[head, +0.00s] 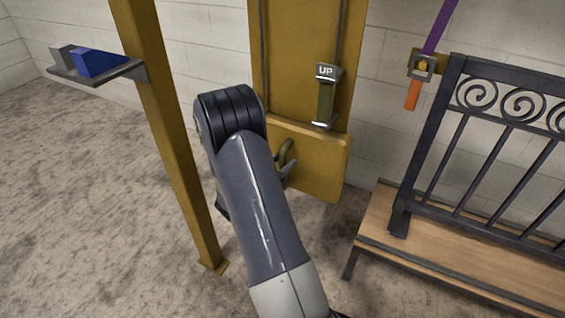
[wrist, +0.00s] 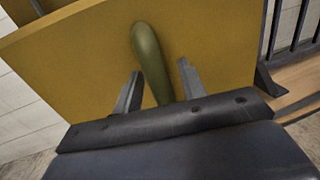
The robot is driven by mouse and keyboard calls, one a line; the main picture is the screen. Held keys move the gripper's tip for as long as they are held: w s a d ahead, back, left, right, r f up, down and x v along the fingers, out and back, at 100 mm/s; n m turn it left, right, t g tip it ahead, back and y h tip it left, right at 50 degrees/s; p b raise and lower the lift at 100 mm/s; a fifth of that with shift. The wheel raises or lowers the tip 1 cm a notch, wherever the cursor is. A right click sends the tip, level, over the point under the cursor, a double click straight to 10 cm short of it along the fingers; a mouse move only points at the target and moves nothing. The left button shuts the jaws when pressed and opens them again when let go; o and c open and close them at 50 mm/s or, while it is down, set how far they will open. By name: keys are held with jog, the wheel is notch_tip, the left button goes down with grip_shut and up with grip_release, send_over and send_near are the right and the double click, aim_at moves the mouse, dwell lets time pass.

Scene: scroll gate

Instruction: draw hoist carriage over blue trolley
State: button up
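An olive handle (wrist: 150,60) stands out from a yellow panel (wrist: 70,65) in the wrist view. My gripper (wrist: 159,82) is open, with a grey finger on each side of the handle and gaps visible between. In the head view my arm hides most of the gripper. I cannot identify a hoist carriage or a blue trolley for sure; a blue block (head: 100,62) sits on a small shelf at the upper left.
A yellow post (head: 165,120) stands left of my arm. A pendant marked UP (head: 326,95) hangs before the yellow board. A dark gate with scrolls (head: 490,150) rises from a wooden platform (head: 450,250) at right. A purple strap (head: 437,28) with an orange end hangs on the wall.

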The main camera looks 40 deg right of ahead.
grip_shut()
jog(key=shift+s, duration=0.1)
dwell(0.4)
